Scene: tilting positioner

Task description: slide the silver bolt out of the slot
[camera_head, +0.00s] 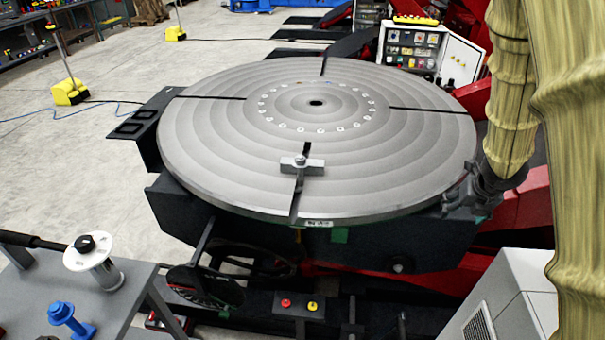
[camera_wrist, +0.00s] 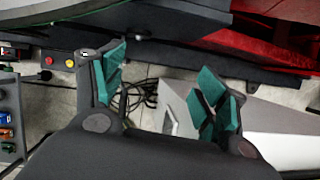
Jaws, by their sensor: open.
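The silver bolt (camera_head: 300,164) stands in the front slot (camera_head: 295,206) of the round grey turntable (camera_head: 220,135), with a flat clamp piece across the slot at its base. Its lower end is hidden in the slot. My gripper (camera_head: 462,195) is at the turntable's right edge in the head view, partly dark and hard to make out, well to the right of the bolt. In the wrist view my gripper (camera_wrist: 165,85) has its two teal-padded fingers spread wide with nothing between them. The bolt does not show in the wrist view.
A grey side table (camera_head: 45,290) at front left holds a white-topped cylinder (camera_head: 100,262) and a blue part (camera_head: 70,318). A button box (camera_head: 299,303) sits below the turntable's front. A pale cabinet (camera_head: 510,300) stands at front right, and an open control box (camera_head: 415,50) behind.

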